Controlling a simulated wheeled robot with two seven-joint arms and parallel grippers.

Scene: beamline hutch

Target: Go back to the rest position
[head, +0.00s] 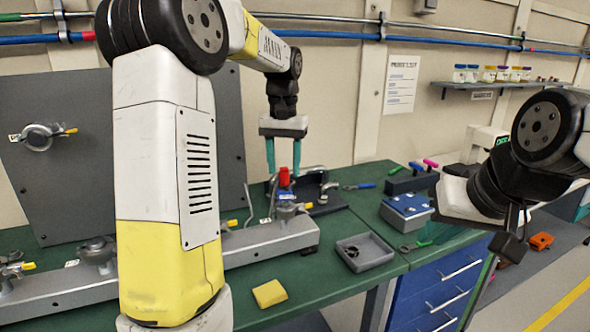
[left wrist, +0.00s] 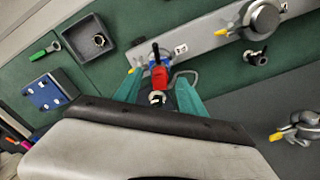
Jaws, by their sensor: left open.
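My left gripper (head: 283,168) hangs fingers-down over the back of the green bench. Its two teal fingers are apart, one on each side of a red-topped part (head: 284,178) that stands on the bench fixture. In the left wrist view the open fingers (left wrist: 160,88) flank the same red part (left wrist: 159,76), with a gap on each side; I cannot tell its exact height relative to the tips. My right gripper (head: 465,202) is at the right, where its pale body shows beside the dark wrist.
A grey metal rail (head: 270,243) with clamps runs along the bench. A grey tray (head: 364,252), a yellow block (head: 269,293) and a blue-topped box (head: 408,206) lie towards the front. A dark panel (head: 60,150) stands behind at left. A shelf (head: 500,84) with jars hangs on the wall.

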